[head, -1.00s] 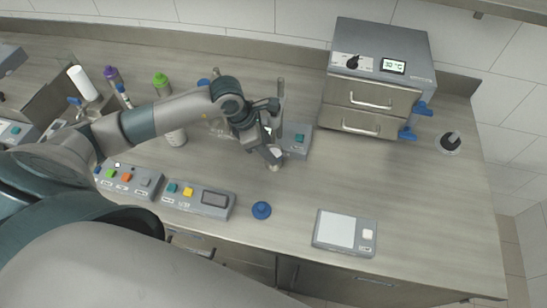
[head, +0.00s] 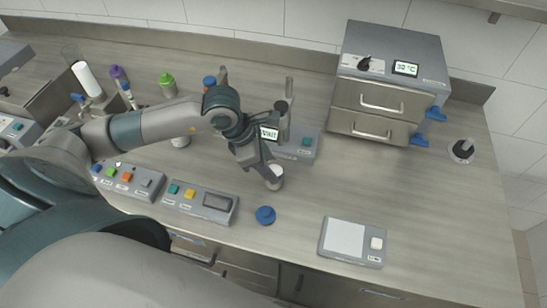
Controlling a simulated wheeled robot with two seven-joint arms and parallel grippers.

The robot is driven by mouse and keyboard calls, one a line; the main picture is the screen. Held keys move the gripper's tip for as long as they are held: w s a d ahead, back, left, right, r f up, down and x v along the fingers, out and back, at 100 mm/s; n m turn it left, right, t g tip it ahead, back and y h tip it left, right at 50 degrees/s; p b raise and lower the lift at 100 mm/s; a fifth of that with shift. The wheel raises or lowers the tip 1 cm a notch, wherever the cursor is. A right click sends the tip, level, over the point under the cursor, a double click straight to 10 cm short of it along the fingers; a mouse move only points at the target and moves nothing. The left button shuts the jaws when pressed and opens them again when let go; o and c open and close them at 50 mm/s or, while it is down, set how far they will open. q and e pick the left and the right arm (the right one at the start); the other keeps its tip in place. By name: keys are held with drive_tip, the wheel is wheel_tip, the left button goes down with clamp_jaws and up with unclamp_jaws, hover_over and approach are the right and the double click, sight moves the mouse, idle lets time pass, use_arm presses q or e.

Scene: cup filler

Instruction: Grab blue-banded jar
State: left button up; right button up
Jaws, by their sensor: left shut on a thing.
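My left gripper (head: 272,172) reaches in from the left and points down over the middle of the counter. It is shut on a small pale jar (head: 276,181), which is partly hidden by the fingers. I cannot make out a blue band on it. A blue knob-like lid (head: 265,215) lies on the counter just in front of the jar, apart from it. Another pale container (head: 181,142) stands under my left forearm, mostly covered by it. My right gripper is not in view.
A grey device with a post (head: 306,143) stands right behind the gripper. A two-drawer heater (head: 390,85) is at the back right and a scale (head: 352,241) at the front right. Button boxes (head: 200,201) line the front left.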

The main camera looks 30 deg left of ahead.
use_arm(q)
drive_tip(key=shift+s+d+f+b, duration=0.1)
drive_tip(key=shift+s+d+b, duration=0.15)
drive_tip(key=shift+s, duration=0.35)
drive_tip(key=shift+s+d+f+b, duration=0.1)
drive_tip(key=shift+s+b, duration=0.15)
drive_tip(key=shift+s, duration=0.35)
wheel_tip(320, 180, up, 14)
drive_tip(key=b, duration=0.2)
drive_tip(key=shift+w+r, duration=0.15)
